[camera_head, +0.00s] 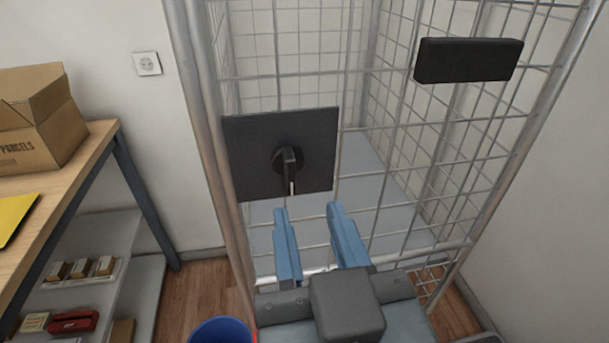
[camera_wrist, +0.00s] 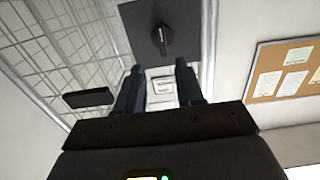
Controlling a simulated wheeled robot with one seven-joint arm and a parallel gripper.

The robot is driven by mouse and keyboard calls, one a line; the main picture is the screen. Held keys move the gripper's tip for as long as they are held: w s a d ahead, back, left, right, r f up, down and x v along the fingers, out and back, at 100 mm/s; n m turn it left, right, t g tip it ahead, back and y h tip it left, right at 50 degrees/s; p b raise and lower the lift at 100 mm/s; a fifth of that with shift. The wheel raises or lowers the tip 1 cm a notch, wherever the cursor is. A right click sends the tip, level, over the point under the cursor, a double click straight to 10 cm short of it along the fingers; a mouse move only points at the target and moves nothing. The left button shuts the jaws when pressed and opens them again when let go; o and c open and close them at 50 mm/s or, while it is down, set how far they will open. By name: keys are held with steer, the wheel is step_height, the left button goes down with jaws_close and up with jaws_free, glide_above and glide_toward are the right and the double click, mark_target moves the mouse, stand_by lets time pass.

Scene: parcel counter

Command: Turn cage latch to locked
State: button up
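The cage latch (camera_head: 289,165) is a black knob with a pale mark on a square dark plate (camera_head: 245,145) on the wire cage (camera_head: 400,145). In the head view the knob's handle points down, leaning slightly to the right. My gripper (camera_head: 307,212) has two blue fingers spread apart, with nothing between them. The fingertips are just below the plate, apart from the knob. In the wrist view the knob (camera_wrist: 163,38) and plate (camera_wrist: 144,18) show beyond my open fingers (camera_wrist: 158,78).
A black block (camera_head: 468,60) is fixed on the cage mesh at the upper right. A wooden bench (camera_head: 62,200) with a cardboard box (camera_head: 45,125) stands on the left. A blue bucket (camera_head: 222,331) is on the floor. The wrist view shows a cork board (camera_wrist: 262,80).

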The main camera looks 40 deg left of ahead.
mark_target(292, 170)
steer(key=x, duration=0.4)
steer(key=p+x, duration=0.1)
steer(key=x, duration=0.3)
steer(key=shift+s+a+r, duration=0.2)
jaws_close()
